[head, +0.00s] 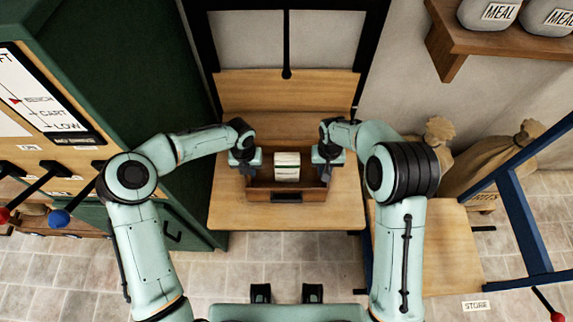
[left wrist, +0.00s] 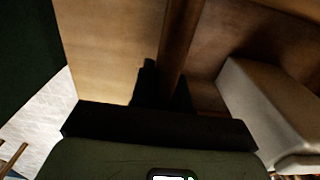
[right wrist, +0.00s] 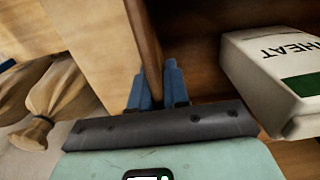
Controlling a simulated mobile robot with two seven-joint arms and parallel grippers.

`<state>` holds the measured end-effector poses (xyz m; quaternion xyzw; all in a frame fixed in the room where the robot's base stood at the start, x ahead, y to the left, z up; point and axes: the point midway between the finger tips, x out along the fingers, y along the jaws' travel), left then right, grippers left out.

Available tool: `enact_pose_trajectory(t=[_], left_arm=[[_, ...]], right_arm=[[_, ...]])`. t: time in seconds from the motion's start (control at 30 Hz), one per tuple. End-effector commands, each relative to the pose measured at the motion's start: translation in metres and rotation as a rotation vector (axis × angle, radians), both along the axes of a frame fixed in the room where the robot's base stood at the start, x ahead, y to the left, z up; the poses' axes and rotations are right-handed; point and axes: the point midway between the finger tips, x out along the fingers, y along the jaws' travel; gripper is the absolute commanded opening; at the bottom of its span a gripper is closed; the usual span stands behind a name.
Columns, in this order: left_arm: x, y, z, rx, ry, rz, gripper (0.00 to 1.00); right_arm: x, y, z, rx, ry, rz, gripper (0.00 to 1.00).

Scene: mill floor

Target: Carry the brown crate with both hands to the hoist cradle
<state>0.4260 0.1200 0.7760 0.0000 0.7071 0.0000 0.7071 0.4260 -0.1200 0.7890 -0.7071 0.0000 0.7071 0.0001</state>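The brown crate (head: 313,195) is in the middle of the head view, level, at the wooden platform (head: 235,213) between black posts, which looks like the hoist cradle. I cannot tell whether the crate touches it or hangs just above. A pale packet marked WHEAT (right wrist: 275,75) lies inside the crate. My left gripper (head: 247,172) is at the crate's left wall (left wrist: 180,40), one finger on each side, closed on it. My right gripper (head: 327,171) grips the right wall (right wrist: 144,40) the same way.
A green cabinet (head: 110,60) with a level board and levers stands on the left. A low wooden platform (head: 430,245) and blue frame (head: 515,215) are on the right, with sacks (head: 490,165) behind. Tiled floor lies in front.

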Motion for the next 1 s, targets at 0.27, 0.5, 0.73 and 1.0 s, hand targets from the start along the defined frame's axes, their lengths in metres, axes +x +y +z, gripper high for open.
enact_pose_trajectory(t=[0.27,0.5,0.73,1.0], left_arm=[[0.001,0.000,0.002,0.000,0.000,0.000,0.40],[0.001,0.000,0.014,0.001,-0.003,0.000,0.40],[0.002,0.000,0.060,0.001,-0.005,0.000,0.40],[0.002,0.000,0.108,0.001,-0.002,0.001,0.40]], right_arm=[[0.001,0.000,0.002,0.000,0.000,0.000,0.40],[0.000,0.000,0.001,0.000,0.000,0.000,0.40],[0.000,0.000,0.001,0.000,0.000,0.000,0.40],[0.000,0.000,0.001,0.000,0.000,0.000,0.40]])
